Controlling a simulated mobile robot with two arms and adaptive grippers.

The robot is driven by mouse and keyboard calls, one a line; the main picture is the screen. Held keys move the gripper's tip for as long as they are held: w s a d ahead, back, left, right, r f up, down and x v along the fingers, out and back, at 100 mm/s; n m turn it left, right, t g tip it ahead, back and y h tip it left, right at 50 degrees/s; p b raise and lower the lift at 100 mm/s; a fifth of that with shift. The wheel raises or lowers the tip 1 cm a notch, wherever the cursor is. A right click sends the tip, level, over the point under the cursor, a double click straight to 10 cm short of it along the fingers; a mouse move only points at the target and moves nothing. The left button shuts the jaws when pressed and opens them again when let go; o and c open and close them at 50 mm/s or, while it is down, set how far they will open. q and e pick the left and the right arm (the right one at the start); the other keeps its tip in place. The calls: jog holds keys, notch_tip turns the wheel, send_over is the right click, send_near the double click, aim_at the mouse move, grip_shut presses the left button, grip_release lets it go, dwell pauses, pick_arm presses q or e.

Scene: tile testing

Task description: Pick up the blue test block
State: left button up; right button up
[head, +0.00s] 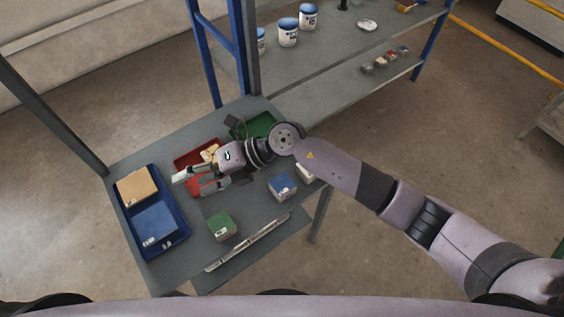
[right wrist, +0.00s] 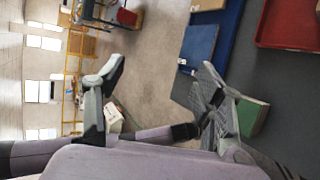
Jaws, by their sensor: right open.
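A blue block (head: 282,186) with a white label sits on the grey table, to the right of my right gripper (head: 190,184). A larger flat blue piece (head: 156,222), also labelled, lies in the blue tray (head: 178,236) at the table's left end. It shows in the right wrist view too (right wrist: 198,50). My right gripper is above the table by the red tray, fingers pointing left. In the right wrist view its fingers (right wrist: 162,63) are spread apart with nothing between them. My left gripper is not in view.
A green block (head: 221,226) and a pale block (head: 305,172) are on the table. A tan block (head: 136,187) shares the blue tray. The red tray (head: 190,156) and green tray (head: 260,124) are partly behind my arm. A metal strip (head: 247,243) lies along the front edge.

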jog(key=w+d+f+n+h, duration=0.2)
jog(key=d+f+h, duration=0.3)
jog(key=t+h, duration=0.3)
jog(key=h, duration=0.5)
send_over(282, 184)
notch_tip(282, 184, down, 3)
jog(key=shift+d+f+n, duration=0.1)
jog(key=shift+f+n, duration=0.1)
jog(key=shift+n, duration=0.1)
notch_tip(282, 184, down, 10)
jog(key=b, duration=0.6)
jog(key=shift+w+r+b, duration=0.1)
jog(key=shift+b, duration=0.25)
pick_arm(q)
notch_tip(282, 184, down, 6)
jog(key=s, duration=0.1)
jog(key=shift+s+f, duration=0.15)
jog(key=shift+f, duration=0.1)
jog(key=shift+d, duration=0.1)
pick_arm(e)
jog(key=shift+r, duration=0.1)
jog(key=shift+c, duration=0.5)
